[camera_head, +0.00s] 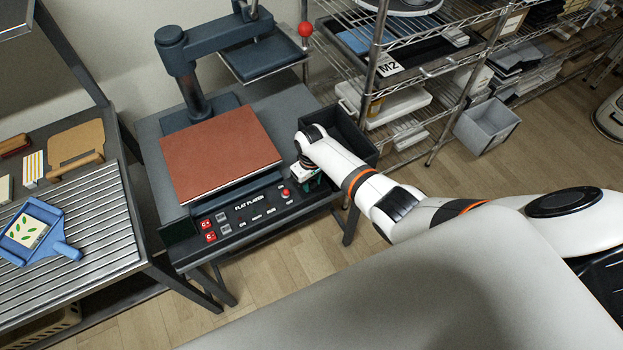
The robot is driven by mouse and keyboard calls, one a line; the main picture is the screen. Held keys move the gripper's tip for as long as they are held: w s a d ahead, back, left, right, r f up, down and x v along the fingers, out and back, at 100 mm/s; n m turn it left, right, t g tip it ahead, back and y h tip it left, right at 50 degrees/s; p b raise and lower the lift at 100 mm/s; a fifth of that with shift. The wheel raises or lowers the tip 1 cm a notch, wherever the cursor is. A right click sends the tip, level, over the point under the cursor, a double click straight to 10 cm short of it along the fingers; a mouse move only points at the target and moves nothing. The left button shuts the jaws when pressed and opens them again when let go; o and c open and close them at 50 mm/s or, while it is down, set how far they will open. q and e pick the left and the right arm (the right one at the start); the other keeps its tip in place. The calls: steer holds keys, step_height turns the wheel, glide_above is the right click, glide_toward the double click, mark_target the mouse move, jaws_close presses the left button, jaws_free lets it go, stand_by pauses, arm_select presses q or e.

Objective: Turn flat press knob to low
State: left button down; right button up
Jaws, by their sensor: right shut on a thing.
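The flat press has a dark control panel (240,222) along its front, labelled "FLAT PLATEN". My right gripper (310,181) is at the right end of this panel, pointing down. It is shut on the press knob, which my gripper and wrist hide, so its setting cannot be read. A red button (286,193) shows on the panel just left of the gripper. Red displays (209,230) are at the panel's left end. My left gripper is not in view.
A black bin (345,133) stands close behind my right wrist.

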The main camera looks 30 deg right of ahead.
mark_target(311, 184)
steer(key=n, duration=0.4)
steer(key=shift+n, duration=0.4)
stand_by(0.4)
steer(key=o, duration=1)
steer(key=shift+p, duration=0.3)
step_height(311, 184, up, 12)
steer(key=shift+p, duration=0.6)
